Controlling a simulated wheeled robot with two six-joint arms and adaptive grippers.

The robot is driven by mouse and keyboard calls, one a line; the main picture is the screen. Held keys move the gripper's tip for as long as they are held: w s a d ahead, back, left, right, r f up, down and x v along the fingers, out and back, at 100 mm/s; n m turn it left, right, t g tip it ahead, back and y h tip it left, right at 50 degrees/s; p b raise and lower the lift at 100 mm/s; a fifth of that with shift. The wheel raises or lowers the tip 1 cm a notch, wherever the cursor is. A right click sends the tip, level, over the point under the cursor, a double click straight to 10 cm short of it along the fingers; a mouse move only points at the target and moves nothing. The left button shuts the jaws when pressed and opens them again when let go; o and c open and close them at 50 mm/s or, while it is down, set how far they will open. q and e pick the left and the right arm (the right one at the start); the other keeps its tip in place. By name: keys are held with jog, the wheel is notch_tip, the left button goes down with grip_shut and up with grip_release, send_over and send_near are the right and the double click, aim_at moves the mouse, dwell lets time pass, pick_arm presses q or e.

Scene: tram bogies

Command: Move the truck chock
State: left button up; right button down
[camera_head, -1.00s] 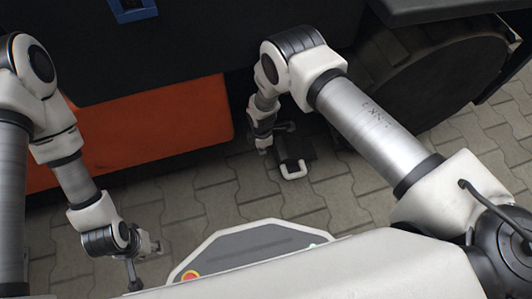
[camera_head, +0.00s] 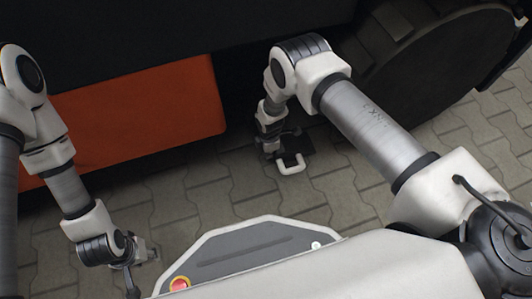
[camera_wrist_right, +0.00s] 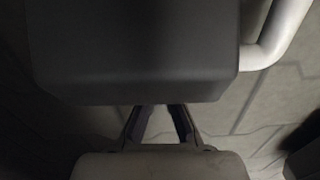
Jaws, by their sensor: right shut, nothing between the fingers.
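The truck chock is a dark block (camera_head: 299,146) with a pale looped handle (camera_head: 290,167), lying on the paving near the black wheel. In the right wrist view the dark block (camera_wrist_right: 130,55) fills the upper middle, and part of its pale handle (camera_wrist_right: 278,35) shows at upper right. My right gripper (camera_head: 268,149) is low at the chock's left side. Its fingers (camera_wrist_right: 160,108) are shut and empty by the block's lower edge; I cannot tell whether they touch it. My left gripper (camera_head: 142,264) hangs empty at lower left, away from the chock; its opening is unclear.
A large dark wheel (camera_head: 440,75) stands at upper right. An orange panel (camera_head: 140,112) and a dark vehicle body (camera_head: 150,30) overhang the left and top. Grey paving (camera_head: 215,195) is clear in front of the chock.

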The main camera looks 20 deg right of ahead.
aim_at(296, 144)
jog(key=shift+d+r, duration=0.1)
jog(key=shift+d, duration=0.25)
jog(key=d+p, duration=0.2)
jog(key=d, duration=0.7)
